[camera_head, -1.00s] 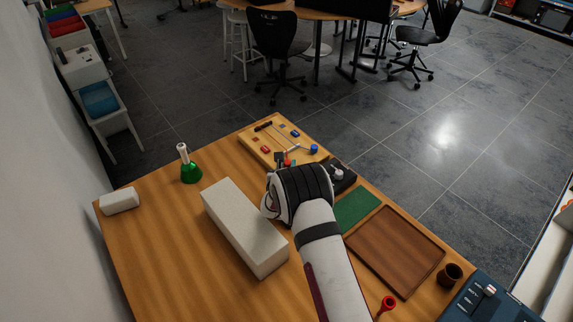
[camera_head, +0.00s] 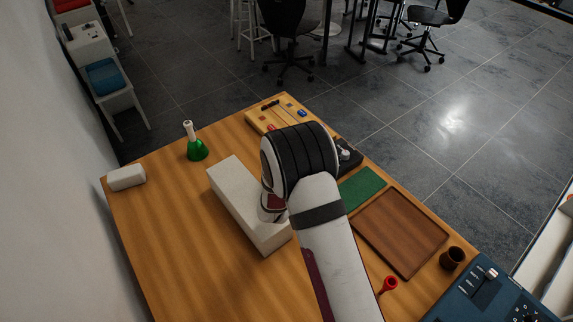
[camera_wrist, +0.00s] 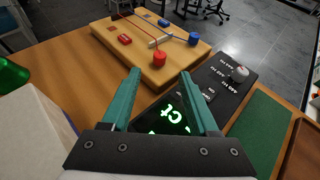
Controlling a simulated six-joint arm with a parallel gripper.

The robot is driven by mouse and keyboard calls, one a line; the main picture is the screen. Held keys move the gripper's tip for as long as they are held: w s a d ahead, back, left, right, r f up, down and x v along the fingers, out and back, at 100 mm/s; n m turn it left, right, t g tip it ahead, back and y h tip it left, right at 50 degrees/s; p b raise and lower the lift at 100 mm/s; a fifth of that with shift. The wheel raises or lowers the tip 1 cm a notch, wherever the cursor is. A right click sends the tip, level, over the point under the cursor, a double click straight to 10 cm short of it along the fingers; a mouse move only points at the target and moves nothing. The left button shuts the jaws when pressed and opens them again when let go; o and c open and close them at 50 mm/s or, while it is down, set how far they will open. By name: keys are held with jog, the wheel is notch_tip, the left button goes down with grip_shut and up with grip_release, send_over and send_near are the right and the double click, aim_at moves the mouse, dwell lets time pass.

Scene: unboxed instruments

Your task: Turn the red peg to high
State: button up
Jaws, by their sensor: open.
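A red peg (camera_wrist: 159,59) stands upright near the close edge of a wooden board (camera_wrist: 131,55) in the wrist view. A blue peg (camera_wrist: 193,39) stands to its right. A red block (camera_wrist: 125,39) and a blue block (camera_wrist: 163,22) lie farther back on the board. My gripper (camera_wrist: 159,75) has its teal fingers apart, with nothing held between them. The red peg appears between and just beyond the fingertips. A dark display with green glowing characters (camera_wrist: 171,116) shows between the fingers. In the head view my wrist hides the gripper and the red peg; part of the board (camera_head: 253,116) shows.
A black panel with a pale knob (camera_wrist: 240,73) and a green mat (camera_wrist: 262,135) lie right of the fingers. A long pale block (camera_head: 238,195) lies left of my arm, with a green bell (camera_head: 197,150) beyond. A brown tray (camera_head: 400,235) is to the right.

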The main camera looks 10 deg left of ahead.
jog(key=v, duration=0.6)
jog(key=shift+s+r, duration=0.15)
jog(key=shift+s, duration=0.1)
